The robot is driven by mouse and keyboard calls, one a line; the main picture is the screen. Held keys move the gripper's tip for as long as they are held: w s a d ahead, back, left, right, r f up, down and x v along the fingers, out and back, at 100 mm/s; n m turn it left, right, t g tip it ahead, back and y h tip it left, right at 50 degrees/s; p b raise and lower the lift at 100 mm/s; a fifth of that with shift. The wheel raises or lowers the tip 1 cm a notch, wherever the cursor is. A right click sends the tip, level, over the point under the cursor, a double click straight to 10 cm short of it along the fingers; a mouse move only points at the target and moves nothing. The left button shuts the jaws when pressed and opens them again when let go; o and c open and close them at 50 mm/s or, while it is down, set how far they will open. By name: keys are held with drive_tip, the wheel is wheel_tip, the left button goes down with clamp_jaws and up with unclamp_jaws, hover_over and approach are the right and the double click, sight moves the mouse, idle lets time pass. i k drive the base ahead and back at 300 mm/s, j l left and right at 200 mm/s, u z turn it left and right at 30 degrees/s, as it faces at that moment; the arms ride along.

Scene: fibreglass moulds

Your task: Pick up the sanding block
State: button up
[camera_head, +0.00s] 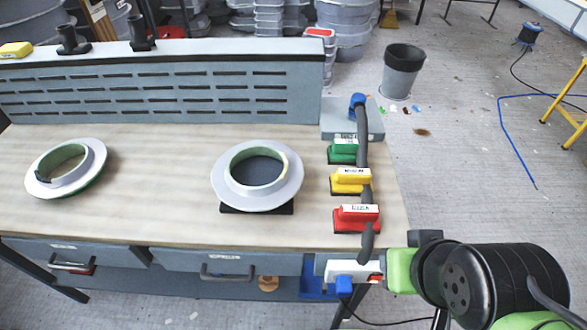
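Several sanding blocks with labelled tops and dark bases stand on the right end of the workbench (140,225). A green block (343,152) is at the back, a yellow block (351,181) in the middle and a red block (356,218) at the front. All rest flat, apart from one another. The task does not say which block is meant. My black and green arm enters at the lower right, off the bench's right end. I cannot make out gripper fingers or whether they are open. I see nothing held.
A dark hose (364,170) runs along the right of the blocks. A white ring mould (289,190) lies on a dark pad left of them; another ring (91,176) is farther left. A slotted panel (200,90) borders the back. A grey bucket (402,75) stands on the floor.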

sight(347, 219)
drive_tip(key=i+j+u, duration=0.1)
drive_tip(key=u, duration=0.25)
drive_tip(key=i+j+u, duration=0.1)
drive_tip(key=j+u, duration=0.25)
drive_tip(key=i+u, duration=0.1)
drive_tip(key=u, duration=0.2)
